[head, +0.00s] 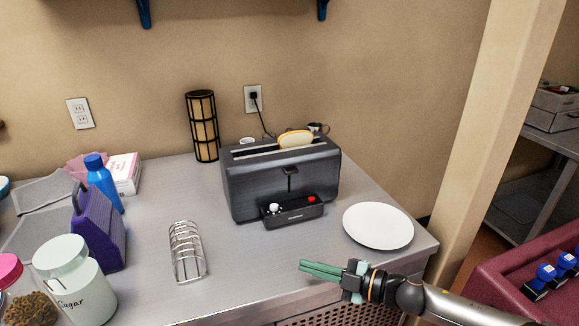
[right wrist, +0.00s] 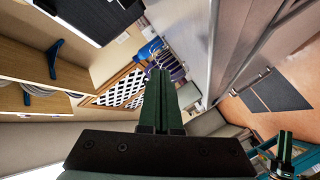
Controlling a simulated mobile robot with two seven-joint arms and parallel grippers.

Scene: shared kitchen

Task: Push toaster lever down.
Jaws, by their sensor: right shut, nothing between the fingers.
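A dark grey toaster (head: 240,189) stands on the metal counter against the wall in the head view. A slice of bread (head: 295,139) sticks up out of its slot. Its black lever (head: 290,171) sits near the top of the front slit, above a small panel with a white knob and a red button. My right gripper (head: 302,267) is shut and empty, in front of the toaster and below it in the picture, apart from it. Its green fingers point left. The fingers also show in the right wrist view (right wrist: 161,85).
A white plate (head: 378,226) lies right of the toaster. A metal toast rack (head: 187,252) stands front left. A lantern (head: 203,126) stands behind. The counter between rack and plate is clear.

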